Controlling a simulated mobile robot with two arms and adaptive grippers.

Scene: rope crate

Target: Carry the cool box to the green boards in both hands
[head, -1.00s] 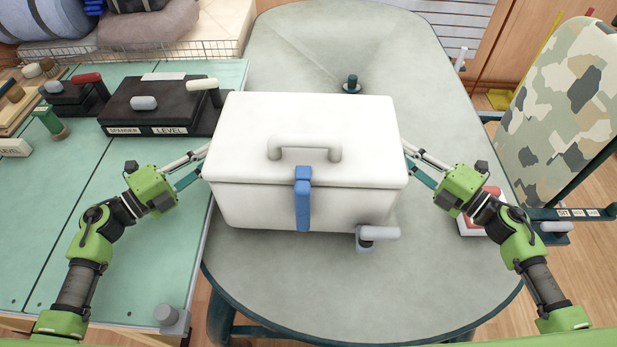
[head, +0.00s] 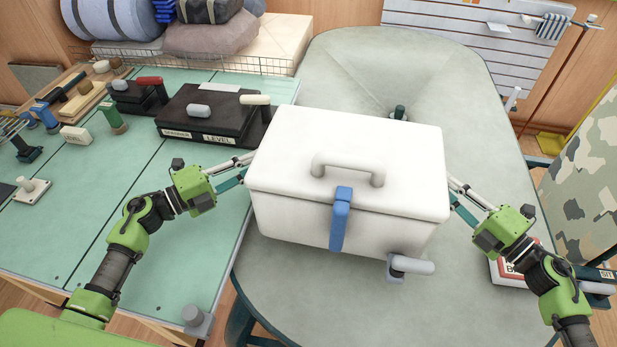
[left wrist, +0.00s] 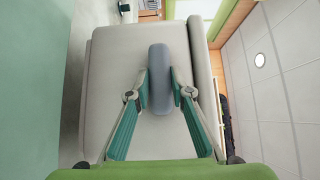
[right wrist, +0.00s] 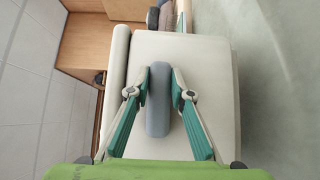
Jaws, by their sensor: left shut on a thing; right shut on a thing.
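The white cool box (head: 290,207) has a lid handle and a blue latch (head: 340,219). It is between my two arms over the grey oval table, close to the edge of the green boards (head: 150,232) on the left. My left gripper (left wrist: 160,90) is shut on a grey side handle (left wrist: 159,62) of the box. My right gripper (right wrist: 160,88) is shut on the opposite grey side handle (right wrist: 158,115). In the head view the box hides both sets of fingertips. The box looks level; I cannot tell its height over the table.
A black case (head: 205,122) labelled LEVEL lies on the boards behind the box's left side. A green-handled tool (head: 112,118) and a grey post (head: 193,316) are also there. The boards' front middle is clear. A camouflage-patterned thing (head: 590,170) stands at the right.

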